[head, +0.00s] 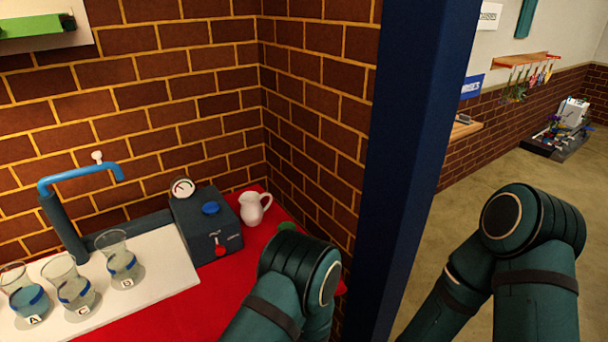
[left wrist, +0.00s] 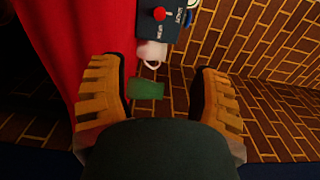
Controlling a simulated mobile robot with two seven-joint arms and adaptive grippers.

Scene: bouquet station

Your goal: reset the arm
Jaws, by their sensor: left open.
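My left gripper (left wrist: 155,70) shows in the left wrist view with its two orange fingers spread wide. Nothing is held between them. A green block-like thing (left wrist: 146,90) shows between and beyond the fingers, by the edge of the red surface; I cannot tell how far off it is. In the head view my left arm comes up at the bottom middle, in front of the red counter, and its gripper is hidden. My right arm is bent at the right, with its gripper out of view.
On the red counter (head: 176,314) stand a white jug (head: 251,210) and a dark box (head: 208,232) with a gauge and red lever. Several labelled glasses stand on a white board (head: 168,268) under a blue tap (head: 78,173). A blue post (head: 412,150) stands between my arms. Floor shows at right.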

